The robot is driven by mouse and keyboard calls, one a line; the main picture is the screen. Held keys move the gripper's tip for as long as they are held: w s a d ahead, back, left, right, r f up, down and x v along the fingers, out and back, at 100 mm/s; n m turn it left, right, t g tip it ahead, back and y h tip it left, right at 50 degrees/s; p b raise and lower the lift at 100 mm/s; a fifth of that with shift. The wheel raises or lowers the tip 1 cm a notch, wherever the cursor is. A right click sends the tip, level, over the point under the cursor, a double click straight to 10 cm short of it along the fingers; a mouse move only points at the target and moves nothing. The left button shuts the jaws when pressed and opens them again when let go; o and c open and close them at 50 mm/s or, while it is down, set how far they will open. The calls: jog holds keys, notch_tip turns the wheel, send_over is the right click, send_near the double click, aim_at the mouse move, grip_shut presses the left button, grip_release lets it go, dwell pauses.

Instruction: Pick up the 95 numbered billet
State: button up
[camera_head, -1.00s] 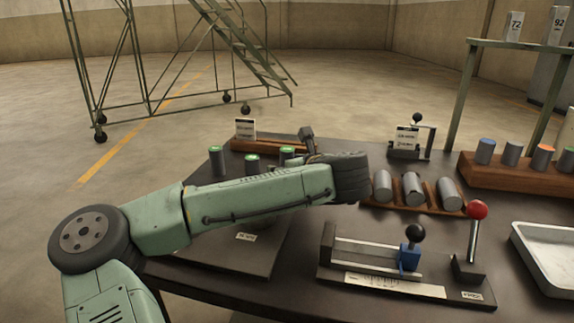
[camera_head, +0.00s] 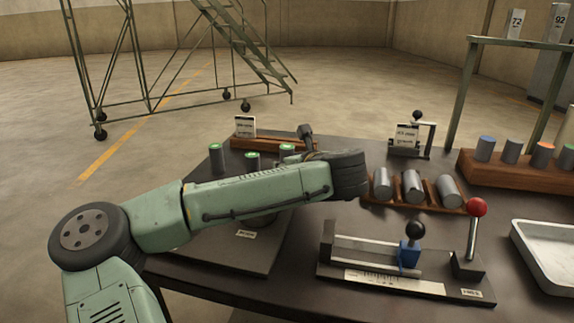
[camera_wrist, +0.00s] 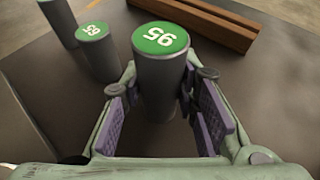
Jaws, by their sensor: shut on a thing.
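The billet marked 95 (camera_wrist: 160,70) is a dark grey cylinder with a green top, standing between my fingers in the wrist view. My gripper (camera_wrist: 165,92) is shut on it, with a purple pad on each side. In the head view, the green-topped billet (camera_head: 287,149) by my wrist appears to be this one, its lower part hidden by my arm. My fingers are hidden there too. I cannot tell whether its base touches the table.
Two other green-topped billets stand close by at left (camera_head: 217,158) (camera_head: 252,161). A wooden block (camera_head: 262,144) lies behind them. Grey billets (camera_head: 413,187) lie in a rack at right. A slide fixture with a blue block (camera_head: 409,255) and a red-knobbed lever (camera_head: 477,209) stand nearer.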

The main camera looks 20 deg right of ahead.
grip_shut()
jog(key=shift+r, duration=0.1)
